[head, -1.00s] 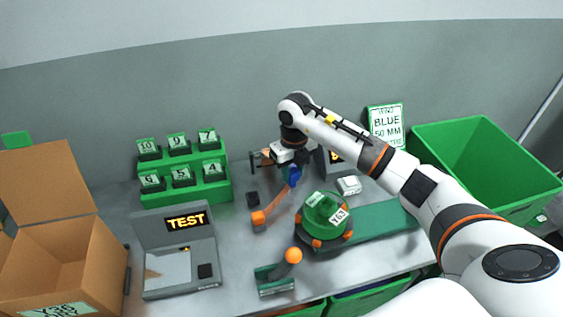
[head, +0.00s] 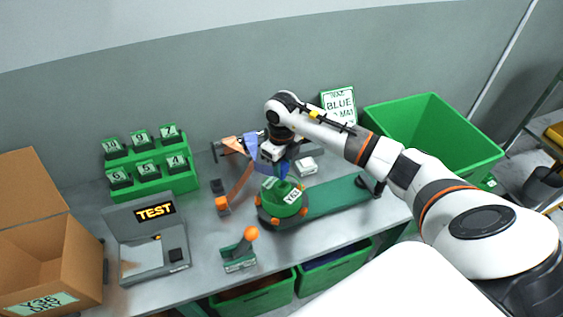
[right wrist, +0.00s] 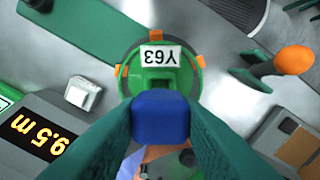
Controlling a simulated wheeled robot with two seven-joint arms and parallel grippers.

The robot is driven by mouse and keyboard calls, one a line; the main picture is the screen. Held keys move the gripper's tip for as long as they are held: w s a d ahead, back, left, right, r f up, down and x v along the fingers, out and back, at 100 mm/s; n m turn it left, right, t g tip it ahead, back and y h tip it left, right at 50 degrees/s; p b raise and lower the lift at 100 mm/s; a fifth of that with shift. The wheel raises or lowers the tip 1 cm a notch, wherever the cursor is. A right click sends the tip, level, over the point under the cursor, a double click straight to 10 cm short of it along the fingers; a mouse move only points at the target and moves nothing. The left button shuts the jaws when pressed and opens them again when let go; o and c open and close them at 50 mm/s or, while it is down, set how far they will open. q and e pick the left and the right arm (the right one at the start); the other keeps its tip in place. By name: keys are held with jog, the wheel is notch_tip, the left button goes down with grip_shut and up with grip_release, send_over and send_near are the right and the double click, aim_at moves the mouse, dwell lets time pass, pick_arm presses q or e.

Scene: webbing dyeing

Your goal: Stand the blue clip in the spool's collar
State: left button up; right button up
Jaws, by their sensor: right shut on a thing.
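The blue clip (right wrist: 160,117) is held between the green fingers of my right gripper (right wrist: 160,125) in the right wrist view. In the head view the right gripper (head: 277,165) is just behind and above the green spool (head: 283,204), and the clip shows as a small dark blue patch. The spool has a label reading Y63 and orange tabs at its rim. In the right wrist view the spool (right wrist: 130,75) lies beyond the clip, with a dark square opening (right wrist: 160,92) beside the clip's end. Whether they touch cannot be told. My left gripper is not in view.
A green strip (head: 335,197) runs right from the spool. An orange-knobbed lever (head: 250,234) stands in front. A TEST machine (head: 150,240), a green numbered rack (head: 150,178) and a cardboard box (head: 70,255) are left. A large green bin (head: 430,130) stands at the back right.

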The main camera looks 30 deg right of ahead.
jog(key=shift+f+b, duration=0.35)
jog(key=shift+f, duration=0.45)
jog(key=shift+f+b, duration=0.7)
jog(key=shift+f, duration=0.2)
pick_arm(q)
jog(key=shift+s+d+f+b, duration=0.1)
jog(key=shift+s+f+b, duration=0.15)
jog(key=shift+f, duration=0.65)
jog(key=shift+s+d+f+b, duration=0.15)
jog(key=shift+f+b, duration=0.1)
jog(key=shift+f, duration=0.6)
pick_arm(e)
jog(key=shift+f, duration=0.65)
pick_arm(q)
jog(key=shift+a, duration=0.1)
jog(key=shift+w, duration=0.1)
pick_arm(e)
jog(key=o, duration=1.1)
jog(key=shift+c, duration=0.2)
pick_arm(q)
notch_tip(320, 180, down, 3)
jog(key=b, duration=0.2)
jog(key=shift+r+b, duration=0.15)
jog(key=shift+b, duration=0.2)
pick_arm(e)
notch_tip(320, 180, up, 12)
jog(key=shift+r, duration=0.1)
